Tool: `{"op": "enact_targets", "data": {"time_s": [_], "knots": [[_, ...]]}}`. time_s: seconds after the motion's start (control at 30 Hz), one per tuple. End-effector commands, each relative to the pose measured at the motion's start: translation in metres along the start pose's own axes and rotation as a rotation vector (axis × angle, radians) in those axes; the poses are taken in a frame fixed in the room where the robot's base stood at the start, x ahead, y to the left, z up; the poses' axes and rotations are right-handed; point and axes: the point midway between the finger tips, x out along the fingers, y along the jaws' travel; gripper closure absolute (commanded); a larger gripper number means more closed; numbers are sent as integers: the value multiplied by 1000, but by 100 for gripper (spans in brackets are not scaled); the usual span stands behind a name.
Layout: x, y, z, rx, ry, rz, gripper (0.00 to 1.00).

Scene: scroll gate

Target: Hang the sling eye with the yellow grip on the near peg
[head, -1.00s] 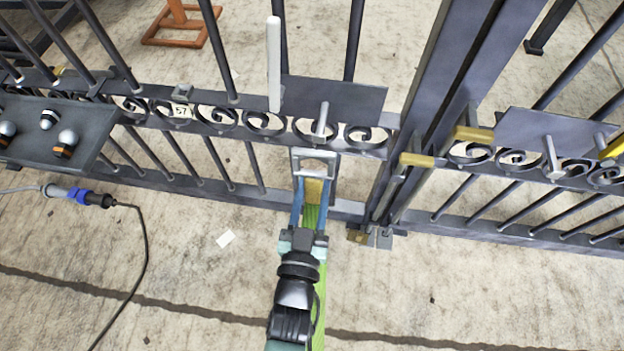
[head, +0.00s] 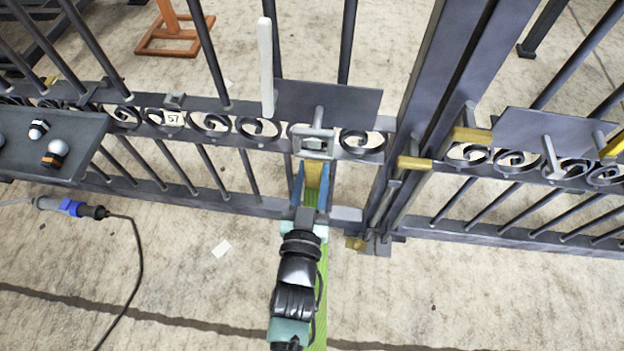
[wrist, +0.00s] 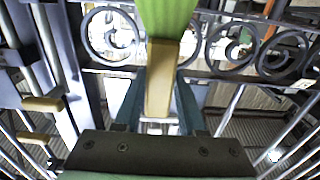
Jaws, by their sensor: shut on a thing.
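My gripper (head: 310,190) is shut on the yellow grip (head: 314,175) of the sling, its blue fingers on either side. The grip also shows between the fingers in the wrist view (wrist: 160,80). The sling's green strap (head: 321,270) hangs down behind my arm. The sling eye (head: 313,143), a grey rectangular metal loop, extends beyond the grip and overlaps the scroll band. The near peg (head: 319,116), a grey rod, sticks out from a dark plate (head: 345,102) on the gate. Its lower end meets the eye's top bar in the picture; I cannot tell whether they touch.
A second peg (head: 549,153) stands on the right gate leaf. A white upright bar (head: 266,68) is left of the near peg. A dark tray (head: 25,150) with rounded knobs and a cable with a blue connector (head: 70,207) are at left. Gate posts rise right of the eye.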

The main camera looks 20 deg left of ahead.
Motion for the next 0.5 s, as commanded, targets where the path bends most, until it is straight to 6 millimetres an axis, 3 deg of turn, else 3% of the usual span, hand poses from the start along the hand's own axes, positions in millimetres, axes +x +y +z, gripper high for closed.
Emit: {"op": "enact_targets", "data": {"time_s": [0.5], "knots": [[27,0,1,0,4,1,100]]}}
